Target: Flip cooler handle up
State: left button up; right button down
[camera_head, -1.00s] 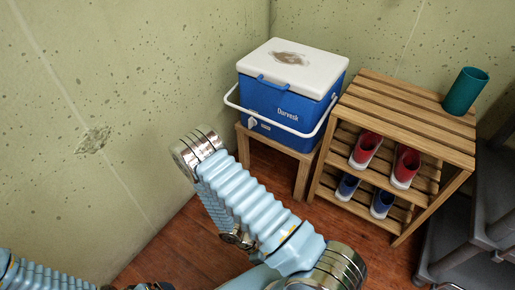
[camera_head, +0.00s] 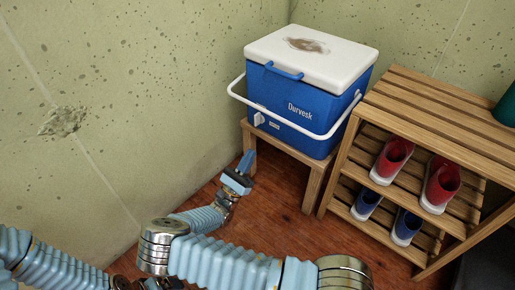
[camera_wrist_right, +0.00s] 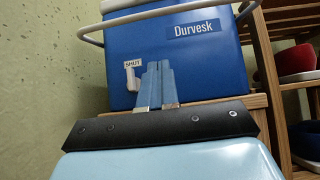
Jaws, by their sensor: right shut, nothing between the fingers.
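A blue cooler (camera_head: 297,105) with a white lid (camera_head: 312,56) stands on a small wooden stand. Its white handle (camera_head: 285,122) hangs down across the cooler's front in the head view. It also shows in the right wrist view, where the handle (camera_wrist_right: 92,38) crosses the cooler's upper left corner. My right gripper (camera_head: 247,160) is below and in front of the cooler, pointing up, shut and empty. In the right wrist view my right gripper's fingers (camera_wrist_right: 157,68) are together in front of the cooler, beside its white spout (camera_wrist_right: 131,77).
The wooden stand (camera_head: 313,187) holds the cooler. A slatted wooden shelf (camera_head: 438,112) stands to its right, with red shoes (camera_head: 393,155) and blue shoes (camera_head: 366,202) on lower levels. A teal cup (camera_head: 507,105) is at the right edge. A speckled wall is at left.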

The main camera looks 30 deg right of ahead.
jog(key=s+a+r+x, duration=0.1)
jog(key=r+x, duration=0.1)
jog(key=x, duration=0.9)
jog(key=shift+a+b, duration=0.2)
jog(key=shift+b, duration=0.2)
jog(key=shift+r, duration=0.15)
